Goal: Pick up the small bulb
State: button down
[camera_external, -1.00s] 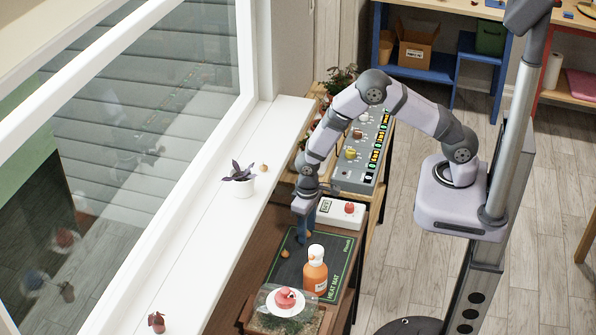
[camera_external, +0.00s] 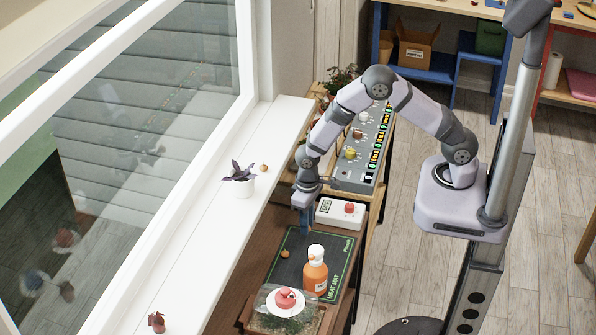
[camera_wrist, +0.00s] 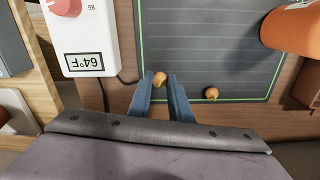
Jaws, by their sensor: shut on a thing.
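My gripper (camera_external: 304,230) is above the far part of the dark heat mat (camera_external: 333,268). In the wrist view the blue fingers of my gripper (camera_wrist: 161,82) are shut on a small orange-brown bulb (camera_wrist: 160,77), held at the fingertips. The held bulb cannot be made out clearly in the external view. A second orange-brown bulb (camera_external: 285,254) lies on the mat, and it also shows to the right of the fingers in the wrist view (camera_wrist: 211,93). I cannot tell which of the two is truly smaller.
An orange bottle (camera_external: 315,277) with a white cap stands on the mat. A white thermostat box (camera_external: 327,213) is behind it.

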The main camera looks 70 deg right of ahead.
notch_tip(320, 180, up, 8)
jog(key=shift+f+b, duration=0.15)
jog(key=shift+b, duration=0.5)
jog(key=w+a+r+n+p, duration=0.3)
jog(key=a+r+n+p, duration=0.15)
jog(key=a+r, duration=0.65)
jog(key=w+a+r+n+p, duration=0.4)
jog(key=a+r+p, duration=0.2)
jog(key=a+r, duration=0.5)
jog(key=w+d+n+p, duration=0.3)
jog(key=w+n+p, duration=0.2)
jog(key=n, duration=0.2)
jog(key=shift+w+r+p, duration=0.25)
jog(key=shift+r+p, duration=0.15)
